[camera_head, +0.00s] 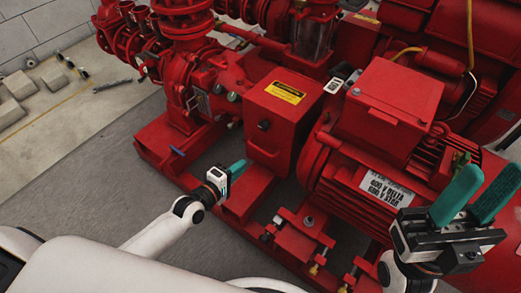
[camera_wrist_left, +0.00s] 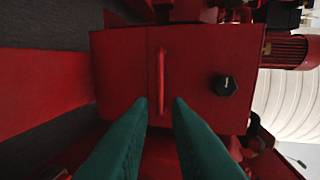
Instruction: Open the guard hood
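The guard hood (camera_head: 272,133) is a red box with a yellow label on its sloping top and a dark knob on its side. In the left wrist view its flat face (camera_wrist_left: 118,70) carries a slim red handle (camera_wrist_left: 161,72) and a black knob (camera_wrist_left: 226,86). My left gripper (camera_head: 240,167) is close to the hood's lower front in the head view. In its wrist view the teal fingers (camera_wrist_left: 159,101) are apart, with the handle's lower end lying between the tips in the picture. Whether they touch it I cannot tell. My right gripper (camera_head: 488,178) is open and empty at the right.
A red motor (camera_head: 342,195) with a terminal box (camera_head: 393,100) stands right of the hood. Pump pipework (camera_head: 190,75) rises behind and left. A red base frame (camera_head: 160,150) runs below. Grey floor (camera_head: 85,185) is clear at the left; blocks (camera_head: 20,85) lie farther off.

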